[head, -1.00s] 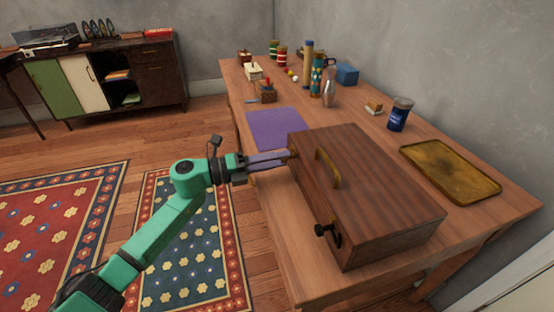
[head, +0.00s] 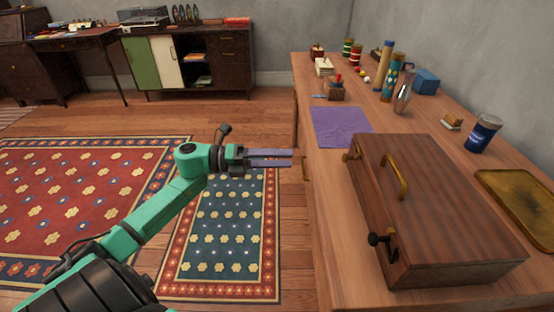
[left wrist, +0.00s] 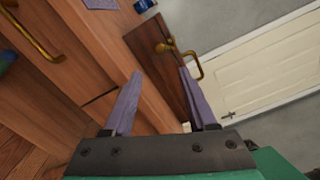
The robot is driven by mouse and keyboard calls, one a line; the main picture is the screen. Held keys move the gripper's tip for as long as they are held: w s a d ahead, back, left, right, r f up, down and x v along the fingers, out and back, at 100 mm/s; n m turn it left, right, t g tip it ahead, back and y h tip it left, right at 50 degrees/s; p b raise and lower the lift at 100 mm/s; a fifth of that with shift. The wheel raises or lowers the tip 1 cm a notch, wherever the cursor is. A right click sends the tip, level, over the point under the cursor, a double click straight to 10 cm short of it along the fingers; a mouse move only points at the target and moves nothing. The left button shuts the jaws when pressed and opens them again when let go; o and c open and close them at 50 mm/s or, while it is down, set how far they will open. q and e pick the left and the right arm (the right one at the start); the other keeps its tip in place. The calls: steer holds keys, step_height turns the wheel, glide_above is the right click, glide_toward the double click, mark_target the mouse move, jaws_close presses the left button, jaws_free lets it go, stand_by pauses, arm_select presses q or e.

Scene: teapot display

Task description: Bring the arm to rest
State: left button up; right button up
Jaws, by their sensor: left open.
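My left arm reaches in from the left in the head view. Its gripper (head: 291,158) is open and empty, with purple fingers pointing right, in the air just short of the wooden table's left edge. The left wrist view shows the two fingers (left wrist: 160,75) spread apart with nothing between them. A brown wooden case (head: 440,215) with a brass handle and dark latch stands closed on the table, to the right of the gripper and apart from it. The case also shows beyond the fingers in the wrist view (left wrist: 150,45). My right gripper is not seen.
The table (head: 335,240) bears a purple mat (head: 341,127), a brass tray (head: 520,203), a blue tin (head: 482,134) and several bottles and small items at the back. A patterned rug (head: 222,235) lies on the floor below the arm. A cabinet (head: 190,62) stands against the far wall.

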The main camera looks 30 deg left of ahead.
arm_select(q)
steer(key=shift+s+a, duration=0.25)
steer(key=shift+a, duration=0.2)
